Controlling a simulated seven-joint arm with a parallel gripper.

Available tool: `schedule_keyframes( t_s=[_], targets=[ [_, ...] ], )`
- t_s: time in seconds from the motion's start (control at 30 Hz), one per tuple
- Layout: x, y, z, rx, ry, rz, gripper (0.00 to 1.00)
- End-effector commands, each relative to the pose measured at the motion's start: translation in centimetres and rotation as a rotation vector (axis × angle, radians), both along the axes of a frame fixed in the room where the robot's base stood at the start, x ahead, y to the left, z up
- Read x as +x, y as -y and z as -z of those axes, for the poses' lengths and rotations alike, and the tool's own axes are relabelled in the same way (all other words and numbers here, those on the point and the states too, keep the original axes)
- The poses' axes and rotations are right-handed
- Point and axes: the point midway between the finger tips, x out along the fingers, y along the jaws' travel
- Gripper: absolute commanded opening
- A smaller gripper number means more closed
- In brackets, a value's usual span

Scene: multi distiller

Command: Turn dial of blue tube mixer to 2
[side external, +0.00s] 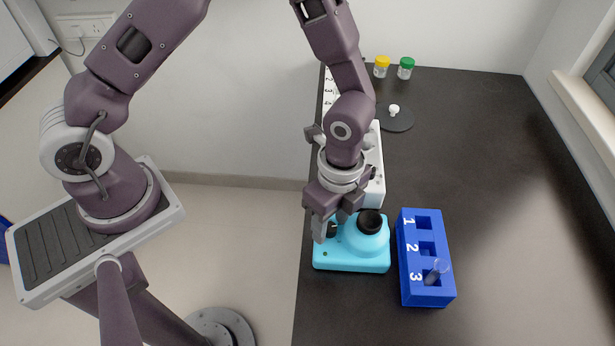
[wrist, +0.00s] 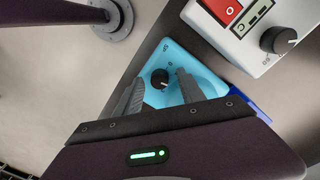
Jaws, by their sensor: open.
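The light-blue tube mixer (side external: 350,262) stands on the dark bench, with a black round cup (side external: 370,222) on its top. Its black dial (wrist: 160,78) shows in the wrist view on the mixer's blue face (wrist: 188,58), with a light pointer line; the numbers around it are too small to read. My gripper (wrist: 158,92) is open, with one finger on each side of the dial in the picture. I cannot tell whether either finger touches it. In the side view my gripper (side external: 328,228) is low at the mixer's left edge and partly hides the dial side.
A blue rack (side external: 404,285) numbered 1 to 3 stands right of the mixer, with a tube (side external: 436,271) at 3. A white device (wrist: 248,45) with a red switch and black knob (wrist: 278,40) is close by. Two capped jars (side external: 381,67) stand farther back.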

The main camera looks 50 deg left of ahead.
Motion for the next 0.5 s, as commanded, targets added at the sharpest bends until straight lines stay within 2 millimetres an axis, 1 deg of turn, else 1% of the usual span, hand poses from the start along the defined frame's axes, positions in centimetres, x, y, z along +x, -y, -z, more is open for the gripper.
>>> schedule_keyframes(
  t_s=[0.07, 0.17, 0.27, 0.5],
  targets=[
    [-0.03, 0.01, 0.02, -0.001, -0.001, -0.006, 0.46],
    [-0.03, 0.0, 0.02, -0.001, -0.001, -0.082, 0.46],
    [-0.07, -0.05, 0.01, 0.0, -0.001, -0.26, 0.46],
    [-0.08, -0.11, 0.01, -0.001, 0.0, -0.779, 0.46]
  ],
)
